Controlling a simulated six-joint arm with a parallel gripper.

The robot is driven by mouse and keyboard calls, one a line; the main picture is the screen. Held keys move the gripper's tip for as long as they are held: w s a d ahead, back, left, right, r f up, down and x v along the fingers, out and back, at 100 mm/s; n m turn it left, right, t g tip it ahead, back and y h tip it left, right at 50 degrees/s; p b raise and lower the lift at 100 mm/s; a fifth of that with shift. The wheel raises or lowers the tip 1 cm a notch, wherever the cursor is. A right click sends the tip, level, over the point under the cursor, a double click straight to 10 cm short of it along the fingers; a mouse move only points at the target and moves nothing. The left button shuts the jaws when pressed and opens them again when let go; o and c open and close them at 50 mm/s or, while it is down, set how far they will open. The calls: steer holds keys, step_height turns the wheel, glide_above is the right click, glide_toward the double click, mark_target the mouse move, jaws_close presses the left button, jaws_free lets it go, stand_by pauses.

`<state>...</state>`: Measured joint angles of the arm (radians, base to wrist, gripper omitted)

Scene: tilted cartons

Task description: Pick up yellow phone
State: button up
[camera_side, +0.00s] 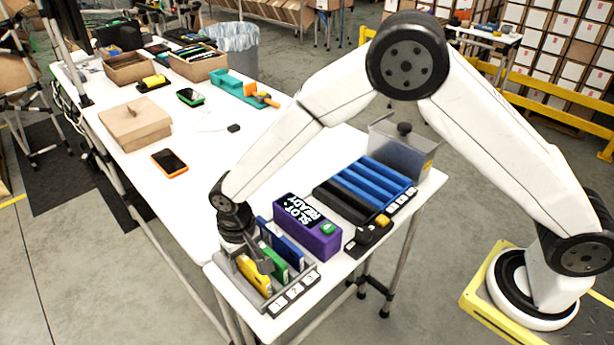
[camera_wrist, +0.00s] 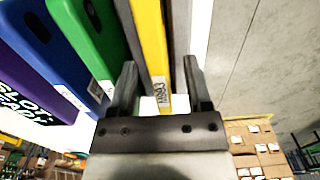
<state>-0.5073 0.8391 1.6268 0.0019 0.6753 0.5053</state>
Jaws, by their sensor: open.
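The yellow phone (camera_side: 254,276) stands on edge in the grey slotted rack (camera_side: 304,266) at the table's near corner. A green phone (camera_side: 274,263) and a blue phone (camera_side: 291,252) stand in the same rack to its right. My gripper (camera_side: 259,255) is down at the rack, by the upper part of the yellow phone. In the wrist view my gripper (camera_wrist: 160,88) is open, with one finger on each side of the yellow phone (camera_wrist: 151,45). The left finger is between the yellow phone and the green phone (camera_wrist: 88,40). I cannot tell whether either finger touches it.
A purple box (camera_side: 318,243) with a "SLOT READY" display stands just right of the rack. Behind it are a blue and black slotted block (camera_side: 372,183) and a grey bin (camera_side: 398,148). An orange-edged phone (camera_side: 170,162) lies farther back; the white tabletop around it is mostly clear.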

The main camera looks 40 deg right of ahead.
jaws_close()
steer(key=shift+r, duration=0.2)
steer(key=shift+r, duration=0.8)
steer(key=s+d+r, duration=0.2)
steer(key=s+r, duration=0.3)
steer(key=s, duration=0.1)
steer(key=s+d+r, duration=0.3)
steer(key=s+r, duration=0.3)
steer(key=shift+s+d, duration=0.3)
steer(key=shift+s, duration=0.1)
